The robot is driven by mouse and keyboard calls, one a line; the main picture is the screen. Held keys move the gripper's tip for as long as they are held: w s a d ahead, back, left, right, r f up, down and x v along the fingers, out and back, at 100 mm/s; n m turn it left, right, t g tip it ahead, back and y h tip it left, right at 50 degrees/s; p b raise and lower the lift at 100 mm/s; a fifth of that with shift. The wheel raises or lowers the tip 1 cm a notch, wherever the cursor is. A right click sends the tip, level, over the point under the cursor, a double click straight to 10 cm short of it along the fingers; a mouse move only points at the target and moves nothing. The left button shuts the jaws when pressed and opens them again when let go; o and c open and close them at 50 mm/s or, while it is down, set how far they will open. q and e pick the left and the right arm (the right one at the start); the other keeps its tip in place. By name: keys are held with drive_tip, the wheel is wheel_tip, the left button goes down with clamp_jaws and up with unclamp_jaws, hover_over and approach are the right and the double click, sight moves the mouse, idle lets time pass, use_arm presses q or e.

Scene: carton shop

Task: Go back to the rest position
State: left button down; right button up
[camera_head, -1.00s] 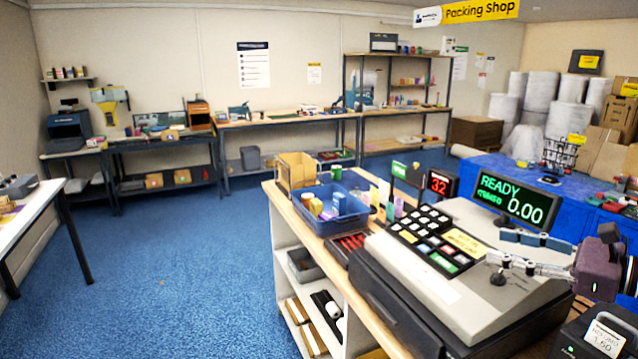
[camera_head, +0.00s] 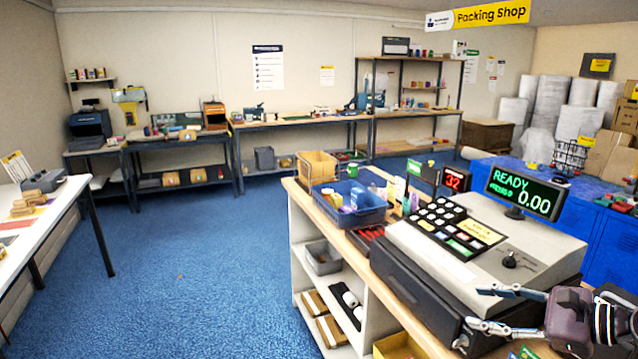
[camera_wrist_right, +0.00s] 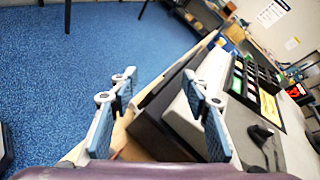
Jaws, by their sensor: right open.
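My right gripper (camera_head: 497,310) is at the lower right of the head view, in front of the cash register (camera_head: 480,245). Its two fingers are spread apart with nothing between them. In the right wrist view the open fingers (camera_wrist_right: 165,110) point toward the register's dark side (camera_wrist_right: 165,130) and the counter edge. I cannot tell whether a finger touches the register. My left gripper is not in view.
The counter (camera_head: 340,235) carries a blue bin (camera_head: 350,212) of small items and a green display reading READY 0.00 (camera_head: 524,194). A white table (camera_head: 50,215) stands at the left. Blue carpet (camera_head: 190,270) between them is clear.

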drive_tip(key=s+a+f+n+g+h, duration=0.1)
drive_tip(key=s+a+f+n+g, duration=0.1)
drive_tip(key=s+a+f+n, duration=0.45)
drive_tip(key=s+a+f+n+g+h, duration=0.15)
drive_tip(key=s+f, duration=0.25)
drive_tip(key=f, duration=0.6)
drive_tip(key=s+a+f+n+g+h, duration=0.1)
drive_tip(key=s+a+f+n+h, duration=0.1)
drive_tip(key=s+a+f+n, duration=0.45)
drive_tip(key=s+d+f+n+g+h, duration=0.15)
drive_tip(key=s+n, duration=0.25)
drive_tip(key=s, duration=0.4)
drive_tip(key=s+f+n+h, duration=0.3)
drive_tip(key=s+n, duration=0.2)
drive_tip(key=s, duration=0.2)
wheel_tip(320, 180, down, 26)
drive_tip(key=s+g, duration=0.2)
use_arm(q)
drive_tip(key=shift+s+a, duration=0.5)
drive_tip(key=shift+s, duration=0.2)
use_arm(e)
drive_tip(key=s+d+f, duration=0.1)
drive_tip(key=s+f, duration=0.7)
drive_tip(key=s+d+f, duration=0.2)
drive_tip(key=s+f, duration=0.6)
drive_tip(key=s, duration=0.1)
drive_tip(key=shift+s+d+g, duration=0.2)
drive_tip(key=shift+d+g, duration=0.05)
drive_tip(key=shift+g, duration=0.15)
